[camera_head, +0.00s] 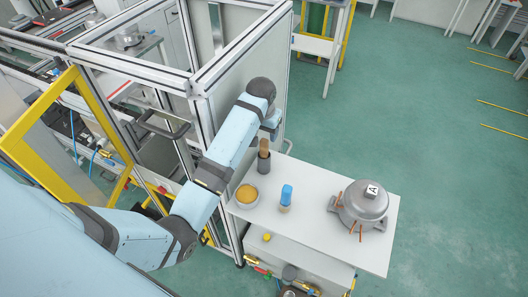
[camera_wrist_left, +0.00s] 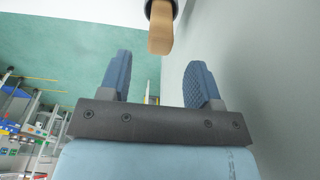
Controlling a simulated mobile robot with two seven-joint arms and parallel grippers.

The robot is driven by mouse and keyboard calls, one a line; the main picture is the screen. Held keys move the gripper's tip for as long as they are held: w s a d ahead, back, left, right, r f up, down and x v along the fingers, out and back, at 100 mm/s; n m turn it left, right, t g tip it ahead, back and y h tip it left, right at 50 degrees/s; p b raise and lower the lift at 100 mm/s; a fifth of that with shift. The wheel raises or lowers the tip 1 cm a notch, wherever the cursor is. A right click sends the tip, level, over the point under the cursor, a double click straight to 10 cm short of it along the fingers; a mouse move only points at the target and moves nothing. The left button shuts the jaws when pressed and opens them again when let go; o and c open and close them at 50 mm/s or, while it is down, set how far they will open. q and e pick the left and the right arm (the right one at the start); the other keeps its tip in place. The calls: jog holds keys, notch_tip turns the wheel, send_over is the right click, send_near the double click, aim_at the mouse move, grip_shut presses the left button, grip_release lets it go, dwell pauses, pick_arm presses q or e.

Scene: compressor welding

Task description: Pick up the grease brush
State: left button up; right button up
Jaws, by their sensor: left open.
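The grease brush (camera_head: 264,146) stands upright, wooden handle up, in a dark cup (camera_head: 263,164) on the white table by the cabinet wall. Its lower end is hidden in the cup. My left gripper (camera_head: 271,124) is above the brush in the head view, close to the wall. In the left wrist view the brush handle (camera_wrist_left: 160,30) shows at the top centre, beyond the two blue fingers. My left gripper (camera_wrist_left: 158,80) is open and nothing is between its fingers. My right gripper is in neither view.
A bowl of yellow-orange grease (camera_head: 246,195) and a blue-capped bottle (camera_head: 286,196) stand near the cup. A grey compressor (camera_head: 362,204) sits farther right on the white table (camera_head: 325,236). The framed cabinet wall (camera_head: 250,75) rises right beside my left arm.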

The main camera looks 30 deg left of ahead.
aim_at(264, 140)
pick_arm(q)
jog(key=f, duration=0.1)
jog(key=f+p, duration=0.1)
jog(key=f, duration=0.2)
jog(key=shift+s+d+f, duration=0.1)
jog(key=shift+s+f, duration=0.15)
jog(key=shift+f, duration=0.15)
jog(key=shift+w+f, duration=0.15)
jog(key=shift+f, duration=0.5)
jog(key=c, duration=1)
jog(key=shift+r, duration=0.1)
